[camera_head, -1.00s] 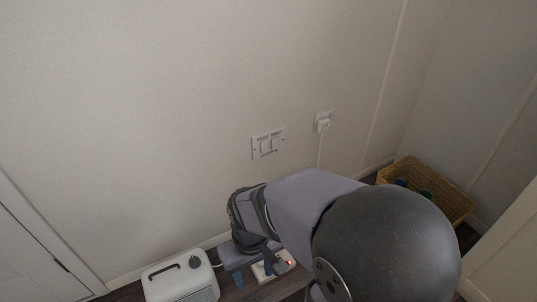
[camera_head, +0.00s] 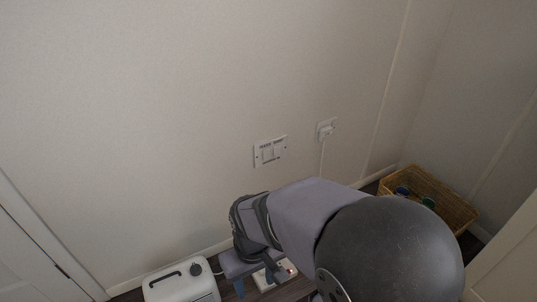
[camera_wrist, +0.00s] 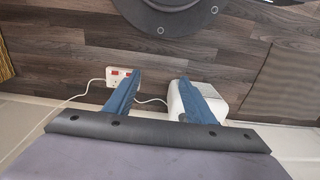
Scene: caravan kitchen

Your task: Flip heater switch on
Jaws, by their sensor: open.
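A white double switch plate (camera_head: 270,151) with small dark labels is on the wall; the lettering is too small to read and I cannot tell the rocker positions. A white portable unit (camera_head: 180,287) with a black handle and a dark knob stands on the floor by the wall. It also shows in the wrist view (camera_wrist: 218,97). My gripper (camera_wrist: 159,76) is open and empty, with its blue fingers apart and pointing down over the floor. In the head view it is below the switch plate, partly hidden by my arm.
A white socket strip (camera_wrist: 118,76) with red switches lies on the floor near my fingers. A wall socket (camera_head: 326,130) with a plug and hanging cable is right of the switch plate. A wicker basket (camera_head: 450,205) with small items stands in the corner. The wall around the plate is clear.

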